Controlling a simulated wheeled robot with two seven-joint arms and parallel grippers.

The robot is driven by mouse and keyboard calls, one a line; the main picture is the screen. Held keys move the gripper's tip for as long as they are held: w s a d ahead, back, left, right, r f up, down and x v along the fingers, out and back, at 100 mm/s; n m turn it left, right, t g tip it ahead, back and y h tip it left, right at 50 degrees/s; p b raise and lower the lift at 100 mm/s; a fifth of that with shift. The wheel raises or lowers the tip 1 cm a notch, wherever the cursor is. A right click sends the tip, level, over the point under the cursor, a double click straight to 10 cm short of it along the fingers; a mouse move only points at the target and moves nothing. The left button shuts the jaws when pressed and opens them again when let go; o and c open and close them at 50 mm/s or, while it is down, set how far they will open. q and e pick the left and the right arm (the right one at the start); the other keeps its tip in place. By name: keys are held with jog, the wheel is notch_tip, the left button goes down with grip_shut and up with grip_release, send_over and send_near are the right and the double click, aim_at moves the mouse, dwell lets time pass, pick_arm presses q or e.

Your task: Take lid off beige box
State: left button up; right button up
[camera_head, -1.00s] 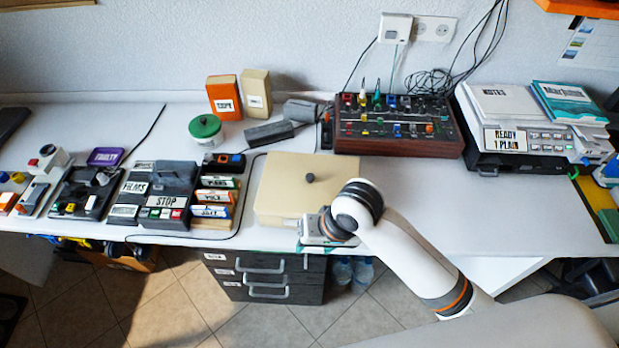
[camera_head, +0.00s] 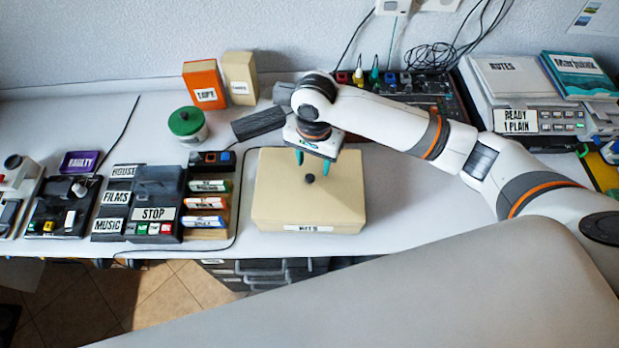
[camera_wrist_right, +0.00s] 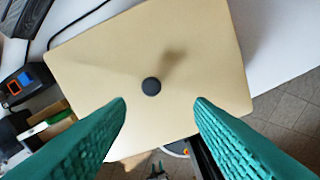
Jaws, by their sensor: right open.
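The beige box (camera_head: 275,213) sits near the front edge of the table with its lid (camera_head: 335,193) on, and a label on its front reads like "BITS". A round dark knob (camera_head: 310,178) stands at the middle of the lid; it also shows in the right wrist view (camera_wrist_right: 151,86). My left gripper is not in view.
Left of the box stand a rack of labelled cases (camera_head: 208,203) and a dark console (camera_head: 155,190). Behind are a green-lidded jar (camera_head: 187,125), a dark grey block (camera_head: 258,123) and a mixer panel (camera_head: 443,92). The table right of the box is clear.

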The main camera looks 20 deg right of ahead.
aim_at(310, 177)
jog(key=shift+w+f, duration=0.15)
jog(key=shift+f, duration=0.45)
jog(key=shift+w+f, duration=0.15)
jog(key=shift+f, duration=0.15)
jog(key=shift+w+a+f, duration=0.15)
jog(key=shift+f, duration=0.75)
notch_tip(310, 177, down, 2)
jog(key=shift+f+p, duration=0.25)
jog(key=shift+p, duration=0.15)
jog(key=shift+f, duration=0.45)
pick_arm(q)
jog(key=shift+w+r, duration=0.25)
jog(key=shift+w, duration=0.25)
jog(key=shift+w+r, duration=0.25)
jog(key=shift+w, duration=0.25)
pick_arm(e)
jog(key=shift+w, duration=0.1)
grip_shut()
